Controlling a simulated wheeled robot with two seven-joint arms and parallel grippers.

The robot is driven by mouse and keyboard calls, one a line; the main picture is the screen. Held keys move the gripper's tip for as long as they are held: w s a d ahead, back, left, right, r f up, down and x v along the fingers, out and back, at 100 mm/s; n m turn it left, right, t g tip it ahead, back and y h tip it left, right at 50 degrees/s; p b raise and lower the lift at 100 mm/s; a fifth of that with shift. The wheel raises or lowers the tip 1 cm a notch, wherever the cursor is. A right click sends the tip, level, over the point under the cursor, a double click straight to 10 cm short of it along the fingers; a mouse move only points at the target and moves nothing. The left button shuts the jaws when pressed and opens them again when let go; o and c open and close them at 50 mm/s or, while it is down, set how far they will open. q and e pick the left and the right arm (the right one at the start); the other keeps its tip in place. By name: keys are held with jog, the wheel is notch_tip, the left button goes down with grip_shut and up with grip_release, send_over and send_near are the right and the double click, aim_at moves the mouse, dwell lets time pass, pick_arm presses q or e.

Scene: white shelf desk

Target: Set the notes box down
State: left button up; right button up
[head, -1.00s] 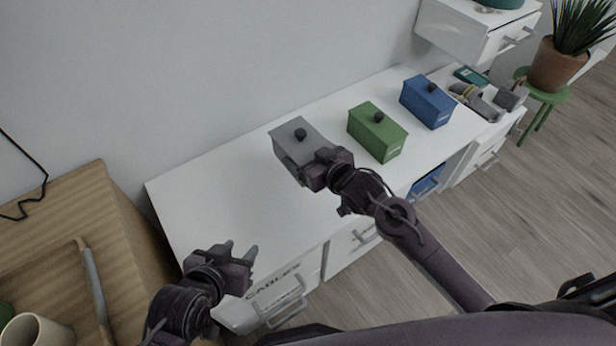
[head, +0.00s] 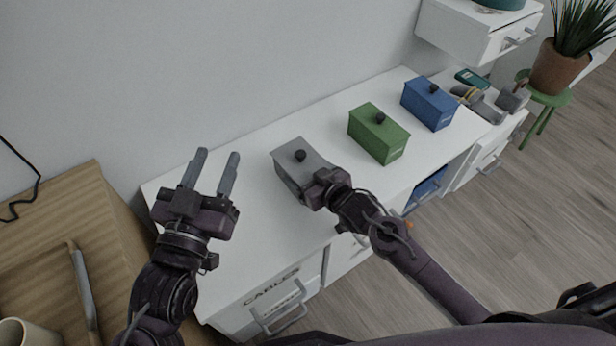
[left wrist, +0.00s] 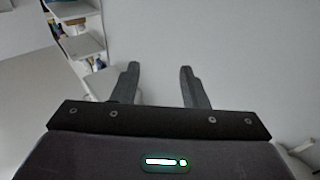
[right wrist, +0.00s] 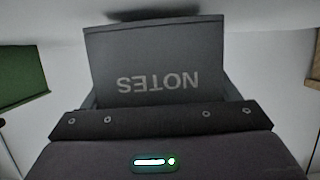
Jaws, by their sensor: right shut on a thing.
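The notes box (head: 293,170) is grey with a dark round knob on its lid. It is at the white desk top (head: 235,235), left of the green box; I cannot tell whether its base touches the surface. In the right wrist view the box (right wrist: 155,60) fills the middle, with its NOTES label upside down. My right gripper (head: 312,187) is shut on the box at its front side. My left gripper (head: 211,172) is open and empty, raised over the left part of the desk. Its two fingers (left wrist: 158,85) stand apart in the left wrist view.
A green box (head: 378,134) and a blue box (head: 429,103) stand further right on the desk. A drawer labelled CABLES (head: 270,300) is at the front left. A wooden table (head: 60,230) with a mug (head: 28,332) is at the left. The desk's left part is clear.

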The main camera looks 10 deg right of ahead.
jog(key=shift+f, duration=0.35)
pick_arm(q)
notch_tip(320, 180, up, 2)
jog(key=shift+s+a+r+t, duration=0.1)
jog(key=shift+r+t, duration=0.05)
jog(key=shift+t, duration=0.45)
jog(key=shift+r, duration=0.1)
pick_arm(e)
jog(key=shift+f, duration=0.1)
